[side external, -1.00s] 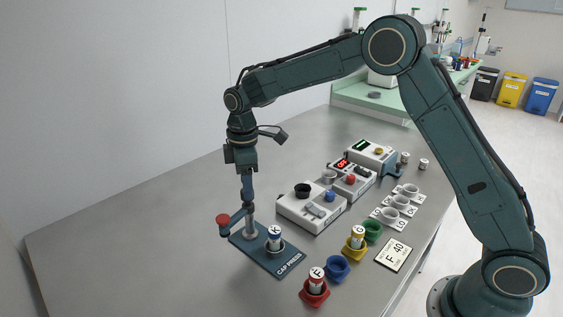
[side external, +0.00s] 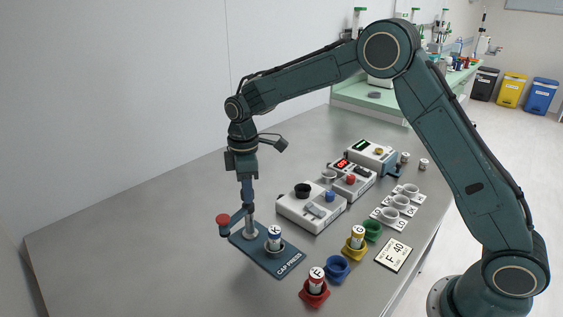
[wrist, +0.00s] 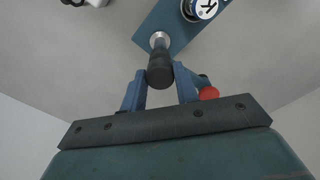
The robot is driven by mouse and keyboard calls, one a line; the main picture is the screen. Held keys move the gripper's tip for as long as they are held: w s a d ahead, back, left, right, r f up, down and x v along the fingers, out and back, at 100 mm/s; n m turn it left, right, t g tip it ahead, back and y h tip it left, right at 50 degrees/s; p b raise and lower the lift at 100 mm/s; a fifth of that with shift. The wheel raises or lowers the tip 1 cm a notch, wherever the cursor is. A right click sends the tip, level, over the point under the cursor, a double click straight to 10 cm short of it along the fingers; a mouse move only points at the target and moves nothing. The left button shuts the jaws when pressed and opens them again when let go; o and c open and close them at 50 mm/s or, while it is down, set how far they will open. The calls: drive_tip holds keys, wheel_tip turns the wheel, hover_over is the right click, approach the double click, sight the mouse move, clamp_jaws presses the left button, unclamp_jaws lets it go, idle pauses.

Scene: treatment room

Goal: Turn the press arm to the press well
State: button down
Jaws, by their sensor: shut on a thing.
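The cap press (side external: 262,262) is a dark blue plate with a pale post (side external: 250,229). Its press arm (side external: 238,215) points left from the post, off the plate, and ends in a red head (side external: 223,220). The red head also shows at the right finger in the wrist view (wrist: 208,93). The press well, right of the post, holds an upright white vial marked K (side external: 274,237). My gripper (side external: 248,205) is above the post, pointing down. In the wrist view its blue fingers (wrist: 160,80) are shut on a dark knob (wrist: 160,66) at the post's top.
A white device (side external: 310,208) stands behind the press. Red (side external: 315,293), blue (side external: 337,268), yellow (side external: 354,250) and green (side external: 372,230) holders stand to the right; the red and yellow ones hold vials. A card marked F 40 (side external: 394,255) lies nearby. The table's left side is clear.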

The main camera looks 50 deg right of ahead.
drive_tip(key=shift+n, duration=0.4)
drive_tip(key=n, duration=0.3)
drive_tip(key=shift+n, duration=0.3)
drive_tip(key=n, duration=0.8)
drive_tip(key=shift+n, duration=1.7)
drive_tip(key=c, duration=1.1)
unclamp_jaws()
drive_tip(key=shift+o, duration=0.2)
drive_tip(key=shift+r, duration=0.1)
